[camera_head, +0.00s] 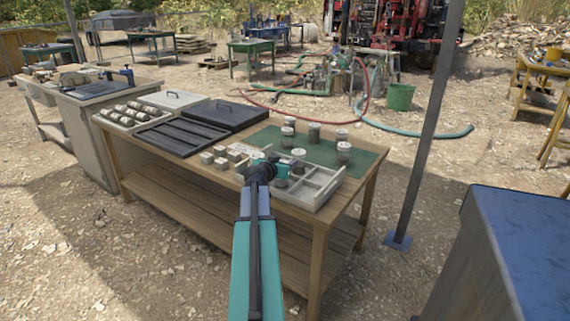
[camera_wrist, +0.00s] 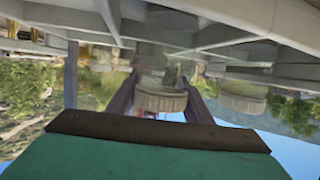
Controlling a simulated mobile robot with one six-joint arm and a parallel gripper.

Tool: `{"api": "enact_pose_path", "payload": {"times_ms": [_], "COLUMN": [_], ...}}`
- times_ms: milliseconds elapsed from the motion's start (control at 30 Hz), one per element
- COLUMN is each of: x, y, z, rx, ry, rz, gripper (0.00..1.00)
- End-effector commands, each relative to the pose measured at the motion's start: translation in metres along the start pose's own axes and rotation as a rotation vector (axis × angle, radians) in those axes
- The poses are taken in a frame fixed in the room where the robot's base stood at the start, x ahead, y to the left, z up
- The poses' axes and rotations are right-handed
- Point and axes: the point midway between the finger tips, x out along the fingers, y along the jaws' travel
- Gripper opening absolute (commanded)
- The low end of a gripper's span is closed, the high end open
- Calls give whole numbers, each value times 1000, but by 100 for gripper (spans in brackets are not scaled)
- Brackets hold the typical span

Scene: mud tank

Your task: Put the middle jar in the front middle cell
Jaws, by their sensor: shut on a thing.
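My gripper (camera_head: 270,168) is over the near left part of the light grey divided tray (camera_head: 325,190) on the wooden table. In the wrist view, which looks upside down, my gripper (camera_wrist: 163,88) is shut on a jar with a pale lid (camera_wrist: 160,101). The jar is upright, at the tray's cells (camera_wrist: 215,38); whether it touches the cell floor cannot be told. Another lidded jar (camera_wrist: 243,98) shows beside it. In the head view a white-lidded jar (camera_head: 298,154) stands near my gripper. My arm hides part of the tray.
Several white-lidded jars, one of them at the right (camera_head: 343,152), stand on the green mat (camera_head: 270,136) behind the tray. Small grey blocks (camera_head: 214,156) lie left of my gripper. A black ribbed tray (camera_head: 182,136) lies farther left. The tray's right cells look empty.

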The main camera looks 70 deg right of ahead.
Motion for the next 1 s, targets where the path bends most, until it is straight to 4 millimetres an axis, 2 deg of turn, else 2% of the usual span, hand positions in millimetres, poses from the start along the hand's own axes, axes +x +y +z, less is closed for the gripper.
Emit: {"api": "enact_pose_path", "payload": {"times_ms": [233,267,367,867,1000], "x": [1,1,0,0,-10], "y": [0,0,0,0,0], "z": [2,3,2,-1,0], "rx": [0,0,0,0,0], "ry": [1,0,0,0,0], "rz": [-1,0,0,0,-1], "gripper": [16,47,64,64,64]}}
